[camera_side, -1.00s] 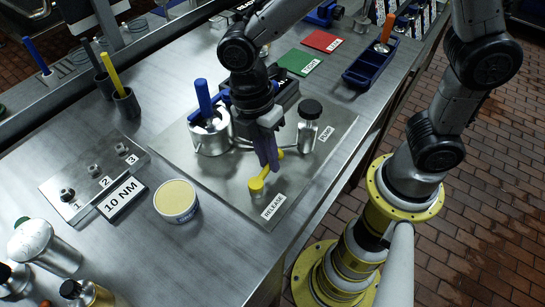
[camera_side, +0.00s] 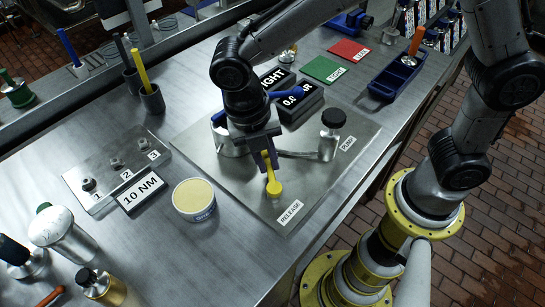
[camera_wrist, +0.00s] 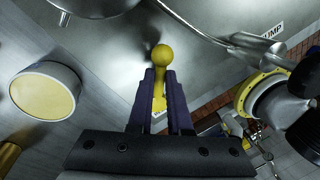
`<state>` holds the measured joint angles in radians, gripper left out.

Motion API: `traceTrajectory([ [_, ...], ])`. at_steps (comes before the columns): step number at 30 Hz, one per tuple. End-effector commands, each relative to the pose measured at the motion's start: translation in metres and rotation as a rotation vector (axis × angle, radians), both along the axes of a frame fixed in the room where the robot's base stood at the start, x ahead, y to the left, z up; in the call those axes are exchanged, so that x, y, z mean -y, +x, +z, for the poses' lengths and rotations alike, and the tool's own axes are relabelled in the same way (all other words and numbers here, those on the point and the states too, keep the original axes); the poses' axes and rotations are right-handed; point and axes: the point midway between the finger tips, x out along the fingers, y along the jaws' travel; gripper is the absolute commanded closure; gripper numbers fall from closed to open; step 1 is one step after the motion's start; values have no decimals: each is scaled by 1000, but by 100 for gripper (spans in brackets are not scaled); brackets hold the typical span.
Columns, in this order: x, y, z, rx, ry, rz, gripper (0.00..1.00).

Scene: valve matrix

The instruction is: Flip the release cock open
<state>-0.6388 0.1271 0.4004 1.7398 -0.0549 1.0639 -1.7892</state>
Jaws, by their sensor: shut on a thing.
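The release cock is a small yellow lever (camera_side: 272,184) with a round knob, on the steel plate (camera_side: 330,205) behind the RELEASE label (camera_side: 290,213). My gripper (camera_side: 268,160) reaches down to it from above, its dark purple fingers against the lever. In the wrist view my gripper (camera_wrist: 160,92) has the yellow lever (camera_wrist: 160,56) between its two fingers, with the knob showing past the fingertips. The fingers are shut on the lever. The lever's base is partly hidden behind the fingers in the wrist view.
A black-knobbed pump (camera_side: 330,130) stands right of the lever, joined by a pipe to a steel vessel partly hidden behind my gripper. A cream-topped tin (camera_side: 193,196) stands to the left. A 10 NM sign (camera_side: 139,190) and a numbered bolt plate (camera_side: 105,180) lie farther left.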

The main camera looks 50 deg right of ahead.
Motion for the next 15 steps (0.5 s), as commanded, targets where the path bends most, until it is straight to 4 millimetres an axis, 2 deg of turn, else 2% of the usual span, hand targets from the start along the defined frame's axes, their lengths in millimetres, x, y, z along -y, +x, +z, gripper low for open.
traceTrajectory([
  [6,-5,3,2,6,4,95,100],
  [15,-7,4,2,5,5,143,100],
])
